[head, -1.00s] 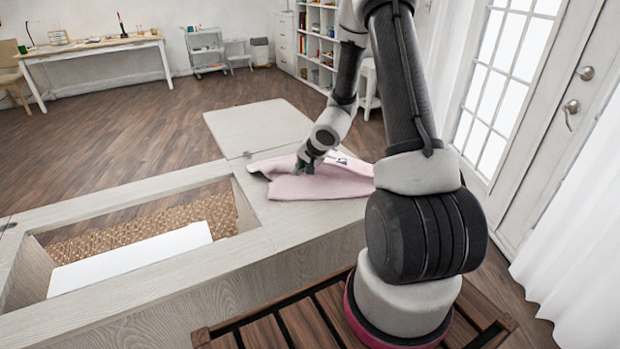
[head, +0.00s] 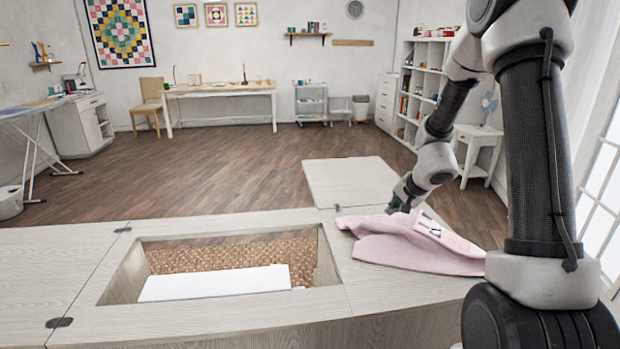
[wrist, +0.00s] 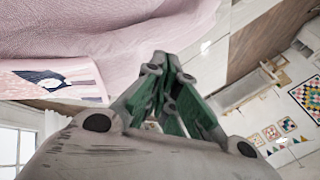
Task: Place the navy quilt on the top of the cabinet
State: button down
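A pink cloth (head: 405,243) lies rumpled on the right part of the pale wooden cabinet top (head: 220,322). It bears a printed panel with a dark navy shape, also seen in the wrist view (wrist: 50,78). No loose navy quilt shows; a patchwork quilt with a navy border (head: 123,35) hangs on the far wall. My gripper (head: 395,207) is at the cloth's back edge. In the wrist view its green fingers (wrist: 165,62) come together at the tips, with the cloth beside and beyond them. I see no cloth clearly pinched between them.
The cabinet has a rectangular opening with a white panel (head: 215,283) and woven lining inside. A pale flap (head: 350,181) extends behind the cloth. The cabinet top left of the opening is bare. A white shelf unit (head: 420,88) stands at the back right.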

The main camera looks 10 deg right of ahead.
jog(key=s+a+r+n+g+y, duration=0.15)
jog(key=s+r, duration=0.25)
jog(key=s, duration=0.4)
jog(key=s+a+r+n+g, duration=0.1)
jog(key=s+r+n+g, duration=0.2)
jog(key=s, duration=0.4)
jog(key=s+a+r+n+g+y, duration=0.15)
jog(key=s+r, duration=0.25)
jog(key=s, duration=0.4)
jog(key=s+d+r+n+t+h, duration=0.2)
jog(key=s+r+n+t+h, duration=0.1)
jog(key=s+r, duration=0.8)
jog(key=shift+d+n+h, duration=0.3)
jog(key=shift+n+h, duration=0.3)
